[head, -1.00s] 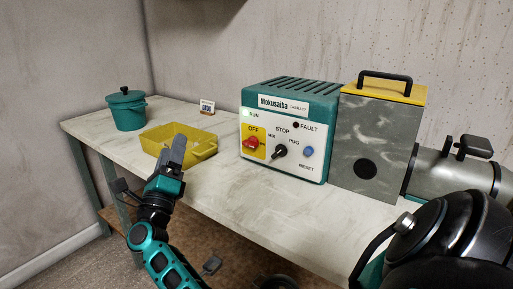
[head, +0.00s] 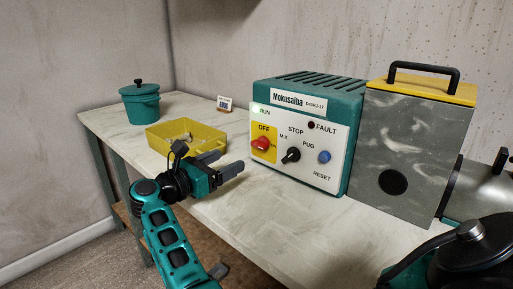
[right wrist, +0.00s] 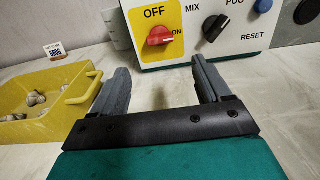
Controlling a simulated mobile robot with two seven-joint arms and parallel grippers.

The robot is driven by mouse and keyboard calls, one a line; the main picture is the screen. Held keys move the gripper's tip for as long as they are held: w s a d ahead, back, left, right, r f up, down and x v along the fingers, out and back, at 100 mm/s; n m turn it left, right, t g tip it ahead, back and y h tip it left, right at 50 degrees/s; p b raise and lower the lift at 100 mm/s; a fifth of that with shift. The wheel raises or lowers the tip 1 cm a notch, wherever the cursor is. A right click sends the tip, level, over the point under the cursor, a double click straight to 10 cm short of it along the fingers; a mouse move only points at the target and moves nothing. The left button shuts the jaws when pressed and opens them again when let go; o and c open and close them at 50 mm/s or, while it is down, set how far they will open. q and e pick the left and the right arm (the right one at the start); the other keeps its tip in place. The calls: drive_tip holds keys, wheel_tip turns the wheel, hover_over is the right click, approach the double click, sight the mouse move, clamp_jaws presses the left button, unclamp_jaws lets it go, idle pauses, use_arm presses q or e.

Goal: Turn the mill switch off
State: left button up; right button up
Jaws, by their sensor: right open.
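The mill switch is a red rotary knob (head: 261,144) on a yellow plate marked OFF above and ON at the right, at the left of the teal control box's front (head: 322,170). In the right wrist view the red knob (right wrist: 160,35) lies roughly level, towards ON. The green RUN lamp (head: 257,110) looks lit. My right gripper (head: 232,159) is open and empty, just left of the box, its fingers towards the panel. In the right wrist view the knob appears beyond the gap between the fingertips (right wrist: 160,66), apart from them. My left gripper is not in view.
A black MIX/STOP/PUG selector (head: 291,155) and blue RESET button (head: 324,157) sit right of the knob. A yellow tray (head: 160,143) with pale lumps is behind the gripper. A grey box (head: 405,150) stands to the right. Bench front is clear (head: 300,220).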

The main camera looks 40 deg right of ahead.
sight(256, 146)
drive_tip(key=d, duration=0.7)
drive_tip(key=w+d, duration=0.1)
drive_tip(key=d, duration=0.3)
drive_tip(key=shift+d, duration=0.15)
drive_tip(key=shift+c, duration=0.2)
drive_tip(key=c, duration=1)
